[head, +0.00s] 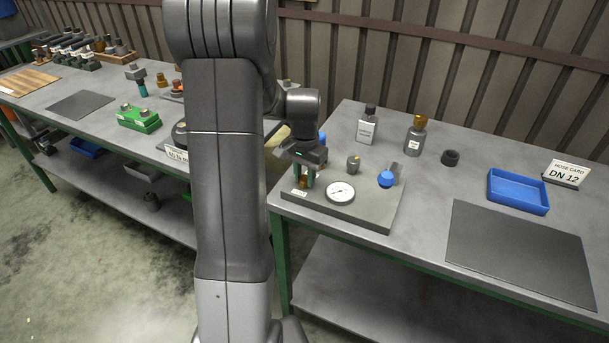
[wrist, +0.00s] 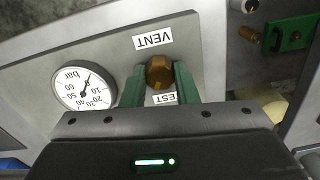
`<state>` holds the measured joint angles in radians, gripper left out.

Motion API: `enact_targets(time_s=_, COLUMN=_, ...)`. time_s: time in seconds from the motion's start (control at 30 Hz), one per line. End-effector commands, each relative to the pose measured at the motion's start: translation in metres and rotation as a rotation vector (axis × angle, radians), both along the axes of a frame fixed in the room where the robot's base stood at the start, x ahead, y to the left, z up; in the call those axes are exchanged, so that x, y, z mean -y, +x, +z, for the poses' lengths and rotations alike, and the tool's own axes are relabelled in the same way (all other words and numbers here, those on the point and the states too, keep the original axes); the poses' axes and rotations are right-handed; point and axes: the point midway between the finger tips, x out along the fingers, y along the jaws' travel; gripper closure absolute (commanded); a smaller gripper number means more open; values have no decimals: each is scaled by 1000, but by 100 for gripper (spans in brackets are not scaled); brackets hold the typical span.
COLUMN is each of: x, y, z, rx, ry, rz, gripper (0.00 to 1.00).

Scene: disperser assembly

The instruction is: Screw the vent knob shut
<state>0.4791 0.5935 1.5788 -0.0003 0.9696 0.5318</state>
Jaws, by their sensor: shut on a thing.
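The vent knob (wrist: 159,72) is a small brown-gold knob on a grey test block, next to a white VENT label (wrist: 153,36) in the wrist view. My gripper (wrist: 160,84) has its two green fingers on either side of the knob and is shut on it. In the head view my gripper (head: 304,182) points down at the left part of the grey block (head: 365,212), and the knob is mostly hidden between the fingers. Whether the knob is fully screwed in cannot be told.
A round bar gauge (head: 340,192) sits close beside my gripper on the block. A blue knob (head: 386,179) and a small grey fitting (head: 353,163) stand further right. Bottles (head: 416,138), a black cap (head: 450,157) and a blue tray (head: 518,191) are on the bench. The dark mat (head: 520,250) is bare.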

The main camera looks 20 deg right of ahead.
Motion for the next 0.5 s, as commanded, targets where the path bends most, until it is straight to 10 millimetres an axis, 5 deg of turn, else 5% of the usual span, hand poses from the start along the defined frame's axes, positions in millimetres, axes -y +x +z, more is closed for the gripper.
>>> enact_targets(time_s=0.1, x=1, y=1, z=1, rx=3, ry=-1, rz=-1, gripper=96)
enact_targets(time_s=0.13, x=1, y=1, z=1, rx=3, ry=-1, rz=-1, gripper=67)
enact_targets(time_s=0.2, x=1, y=1, z=1, rx=2, ry=-2, rz=-1, gripper=54)
enact_targets(time_s=0.5, x=0, y=0, z=1, rx=1, ry=0, rz=0, gripper=51)
